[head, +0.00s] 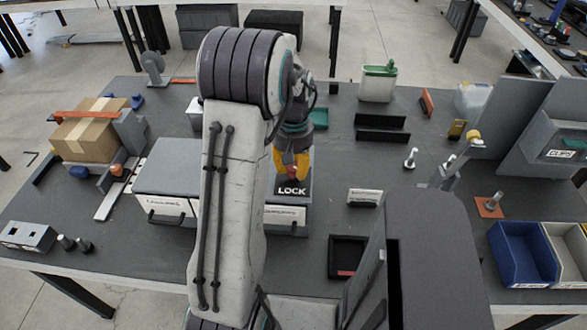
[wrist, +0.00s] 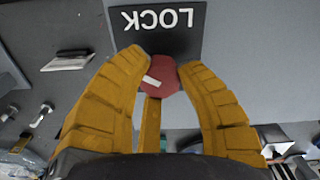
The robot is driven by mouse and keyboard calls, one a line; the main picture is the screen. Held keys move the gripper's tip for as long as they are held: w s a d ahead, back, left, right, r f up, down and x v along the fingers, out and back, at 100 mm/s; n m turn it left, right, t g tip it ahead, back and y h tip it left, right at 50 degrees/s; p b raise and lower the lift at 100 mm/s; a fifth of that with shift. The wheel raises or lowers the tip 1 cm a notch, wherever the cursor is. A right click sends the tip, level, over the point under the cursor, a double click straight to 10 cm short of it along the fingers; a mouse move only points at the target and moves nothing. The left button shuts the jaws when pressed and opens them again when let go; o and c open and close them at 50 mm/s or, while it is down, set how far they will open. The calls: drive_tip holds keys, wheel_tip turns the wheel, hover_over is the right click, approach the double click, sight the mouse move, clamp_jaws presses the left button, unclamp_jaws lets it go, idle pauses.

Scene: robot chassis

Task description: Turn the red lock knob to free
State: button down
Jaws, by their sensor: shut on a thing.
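The red lock knob (wrist: 168,80) sits at the edge of a dark plate (wrist: 185,40) with white LOCK lettering, which reads upside down in the wrist view. A short white mark on the knob lies slightly tilted at its left side. My gripper (wrist: 163,68), with yellow fingers, is shut on the knob, fingers on both sides and one below it. In the head view my gripper (head: 292,158) points down just behind the LOCK plate (head: 291,190). The knob is mostly hidden there by the fingers.
A grey drawer unit (head: 168,165) stands left of the LOCK box. A cardboard box (head: 92,130) is at far left. A black tray (head: 347,258), a blue bin (head: 515,260) and upright metal pegs (head: 410,158) are to the right. Bare table lies between them.

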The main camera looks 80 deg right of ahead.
sight(294, 167)
drive_tip(key=n+b, duration=0.1)
drive_tip(key=n, duration=0.5)
drive_tip(key=shift+n, duration=0.3)
idle(0.4)
drive_tip(key=c, duration=0.8)
unclamp_jaws()
wheel_tip(294, 167, up, 12)
drive_tip(key=shift+f, duration=0.1)
idle(0.8)
